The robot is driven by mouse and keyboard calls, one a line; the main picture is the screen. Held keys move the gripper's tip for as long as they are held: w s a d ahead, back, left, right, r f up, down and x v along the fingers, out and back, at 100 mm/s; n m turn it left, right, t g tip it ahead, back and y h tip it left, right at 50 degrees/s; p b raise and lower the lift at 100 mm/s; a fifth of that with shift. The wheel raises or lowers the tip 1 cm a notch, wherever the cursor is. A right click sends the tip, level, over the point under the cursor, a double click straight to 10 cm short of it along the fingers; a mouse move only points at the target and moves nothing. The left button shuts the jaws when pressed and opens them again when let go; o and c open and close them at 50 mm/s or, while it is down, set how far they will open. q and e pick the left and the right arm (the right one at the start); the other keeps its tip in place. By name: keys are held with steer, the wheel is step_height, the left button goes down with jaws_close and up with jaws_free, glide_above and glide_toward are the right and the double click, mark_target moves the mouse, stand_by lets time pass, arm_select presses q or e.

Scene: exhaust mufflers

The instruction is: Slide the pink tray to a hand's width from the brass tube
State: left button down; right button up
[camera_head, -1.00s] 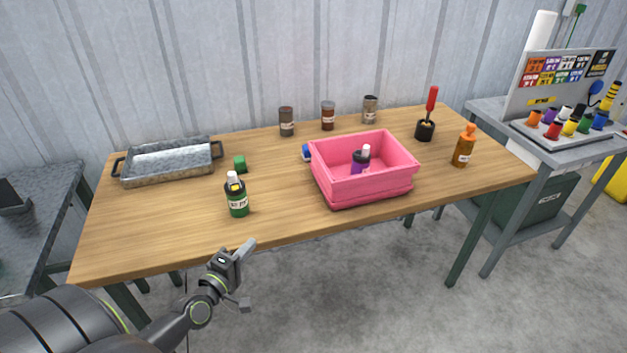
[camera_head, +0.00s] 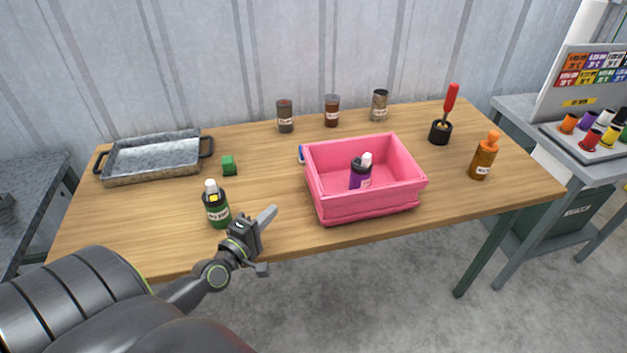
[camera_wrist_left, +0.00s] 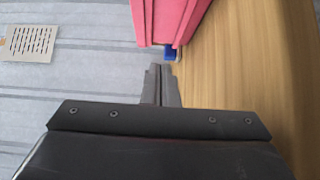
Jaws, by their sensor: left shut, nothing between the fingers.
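The pink tray (camera_head: 365,206) is a deep open box standing upright near the table's front edge, right of centre. It holds a dark purple bottle (camera_head: 360,175) with a pale cap. Its side shows at the top of the left wrist view (camera_wrist_left: 172,18). My left gripper (camera_head: 268,214) is shut and empty, left of the tray and apart from it, by the table's front edge. Its closed fingers show in the left wrist view (camera_wrist_left: 160,84), pointing towards the tray's end. I cannot make out a brass tube for certain. My right gripper is out of view.
A green bottle (camera_head: 216,206) stands just left of my gripper. A blue item (camera_head: 301,154) is partly hidden behind the tray. An orange bottle (camera_head: 483,158) stands to the right, with bare wood between.

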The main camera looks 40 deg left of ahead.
arm_select(q)
steer(key=shift+w+r, duration=0.1)
steer(key=shift+w, duration=0.3)
steer(key=w, duration=0.3)
steer(key=shift+w+a+r+p, duration=0.15)
steer(key=shift+r+p, duration=0.15)
steer(key=w, duration=0.5)
steer(key=shift+a+f, duration=0.2)
steer(key=shift+f, duration=0.05)
steer(key=shift+w+d+r+p, duration=0.1)
steer(key=shift+w+d+p, duration=0.25)
steer(key=shift+w+d, duration=0.9)
steer(key=shift+d, duration=0.05)
steer(key=shift+w, duration=0.15)
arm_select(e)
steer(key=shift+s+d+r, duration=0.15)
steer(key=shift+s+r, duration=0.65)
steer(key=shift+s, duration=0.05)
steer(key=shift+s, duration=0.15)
arm_select(q)
steer(key=shift+d, duration=0.1)
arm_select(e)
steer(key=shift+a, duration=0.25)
